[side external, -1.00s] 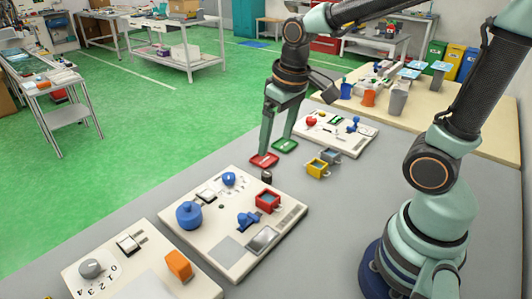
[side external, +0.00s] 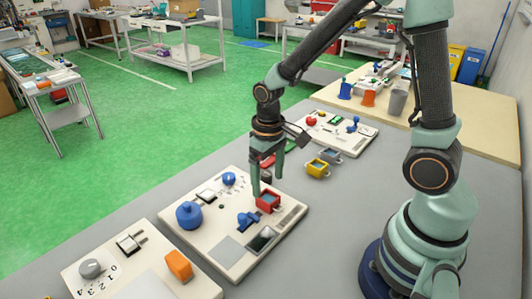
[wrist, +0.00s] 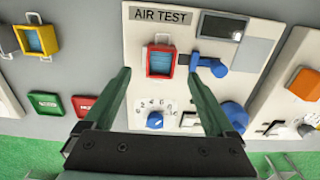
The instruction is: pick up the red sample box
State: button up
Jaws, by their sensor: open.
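The red sample box (side external: 266,207) sits on the white AIR TEST panel (side external: 216,268), with a blue inner face in its open top. One finger overlaps the box's upper left side in the side view. The wrist view shows my gripper (wrist: 158,72) with one finger to each side of the box. I cannot tell whether either finger touches it.
A blue lever (wrist: 212,66) is close to the right of the box in the wrist view. The panel also holds a screen (side external: 262,238) and a large blue knob (side external: 189,216). A yellow box (side external: 317,170) and a red tag (wrist: 85,105) lie off the panel.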

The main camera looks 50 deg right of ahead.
aim_at(268, 196)
jog(key=shift+f, duration=2.55)
grip_shut()
jog(key=shift+r, duration=0.1)
